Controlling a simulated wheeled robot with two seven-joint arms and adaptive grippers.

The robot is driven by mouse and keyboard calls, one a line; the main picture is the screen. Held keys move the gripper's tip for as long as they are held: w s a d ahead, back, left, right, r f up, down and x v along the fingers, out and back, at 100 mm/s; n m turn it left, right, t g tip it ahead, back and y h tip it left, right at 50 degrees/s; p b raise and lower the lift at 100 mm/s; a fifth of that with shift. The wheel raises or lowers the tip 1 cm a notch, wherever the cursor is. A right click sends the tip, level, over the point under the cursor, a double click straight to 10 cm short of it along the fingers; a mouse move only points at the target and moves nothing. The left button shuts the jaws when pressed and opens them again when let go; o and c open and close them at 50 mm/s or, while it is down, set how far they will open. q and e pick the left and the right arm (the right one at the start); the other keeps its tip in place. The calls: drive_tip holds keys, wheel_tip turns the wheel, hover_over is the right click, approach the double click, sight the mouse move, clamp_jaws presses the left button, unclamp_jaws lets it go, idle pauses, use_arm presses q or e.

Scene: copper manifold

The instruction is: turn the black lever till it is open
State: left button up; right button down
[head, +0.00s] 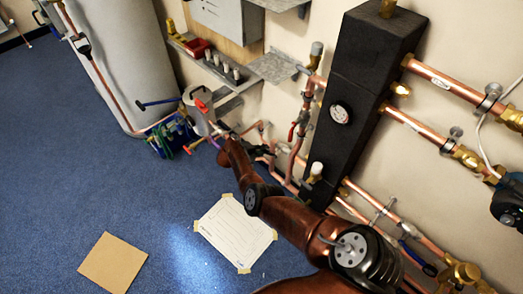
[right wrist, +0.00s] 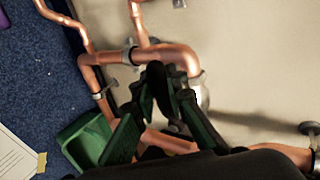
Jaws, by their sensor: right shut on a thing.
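My right arm reaches across the head view from the lower right, and my right gripper (head: 216,130) is at its far end beside the pipework, small there. In the right wrist view the dark green fingers of my right gripper (right wrist: 163,92) are close together. They are shut on the black lever (right wrist: 157,80), a narrow dark piece between the fingertips, in front of a copper pipe (right wrist: 176,55). The fingers hide most of the lever, and I cannot tell its angle. My left gripper is not in view.
A large pale cylinder (head: 112,60) is at the back left. A green container (right wrist: 88,143) is below the pipes. Taped paper (head: 235,234) and a brown sheet (head: 112,263) lie on the open blue floor.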

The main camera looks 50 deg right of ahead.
drive_tip(key=shift+w+a, duration=0.1)
drive_tip(key=c, duration=1.9)
unclamp_jaws()
drive_tip(key=shift+c, duration=0.2)
drive_tip(key=v, duration=1.1)
drive_tip(key=shift+a, duration=0.4)
drive_tip(key=shift+r, duration=0.15)
